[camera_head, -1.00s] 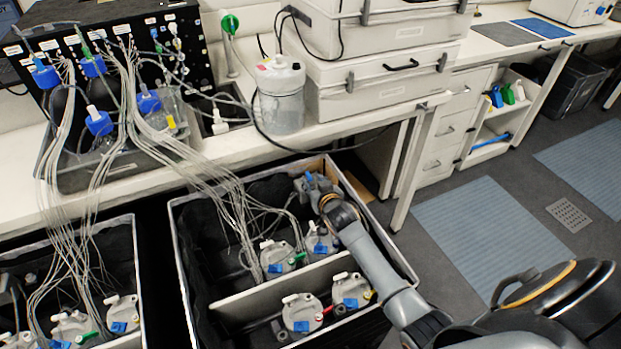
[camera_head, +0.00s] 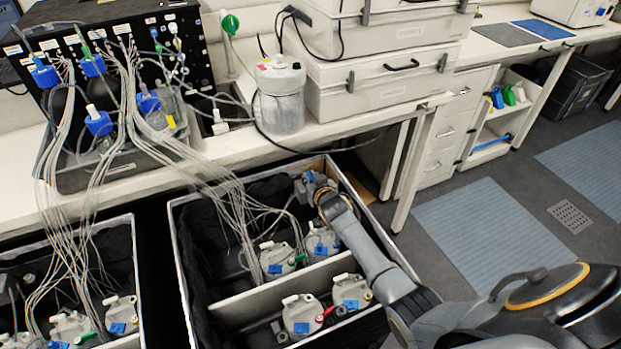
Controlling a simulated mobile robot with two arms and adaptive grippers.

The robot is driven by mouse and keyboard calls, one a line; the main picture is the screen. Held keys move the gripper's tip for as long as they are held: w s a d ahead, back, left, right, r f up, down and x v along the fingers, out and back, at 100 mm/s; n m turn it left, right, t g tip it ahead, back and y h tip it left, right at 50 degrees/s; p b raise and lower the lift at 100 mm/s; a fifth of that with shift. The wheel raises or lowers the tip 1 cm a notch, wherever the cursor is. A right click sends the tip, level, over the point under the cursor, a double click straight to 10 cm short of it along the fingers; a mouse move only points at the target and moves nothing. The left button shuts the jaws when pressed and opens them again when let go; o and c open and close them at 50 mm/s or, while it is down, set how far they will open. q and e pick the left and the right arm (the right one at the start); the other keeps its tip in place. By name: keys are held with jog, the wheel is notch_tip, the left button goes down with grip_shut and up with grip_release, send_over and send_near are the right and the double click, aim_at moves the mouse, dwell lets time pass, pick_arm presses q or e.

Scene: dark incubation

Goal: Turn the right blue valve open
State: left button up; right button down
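My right gripper (camera_head: 312,186) is over the back right part of the right-hand black bin (camera_head: 185,262). Its fingers are small and dark there, and I cannot tell whether they are open. Just below it, a white-topped bottle (camera_head: 321,238) with a blue patch stands in the back compartment, beside another bottle (camera_head: 275,258) with blue and green parts. Two more bottles, one at the front left (camera_head: 301,315) and one at the front right (camera_head: 350,291), also carry blue patches. I cannot tell which blue part is the right valve. My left gripper is out of view.
Thin tubes (camera_head: 232,208) hang from the bench into the bins. A second bin (camera_head: 137,262) stands at left. The white bench (camera_head: 235,147) with a clear jar (camera_head: 281,100) lies behind. A bench leg (camera_head: 409,175) is close right of the bin; floor mats lie beyond.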

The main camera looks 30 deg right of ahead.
jog(key=shift+w+r+n+y+p, duration=0.1)
jog(key=shift+r+n+y+p, duration=0.2)
jog(key=shift+y+p, duration=0.15)
jog(key=shift+d+f+n+y+p, duration=0.2)
jog(key=shift+n+y+p, duration=0.2)
jog(key=shift+n+y, duration=0.15)
jog(key=shift+a, duration=0.1)
jog(key=c, duration=1.4)
grip_release()
jog(key=shift+o, duration=0.2)
jog(key=shift+f, duration=0.1)
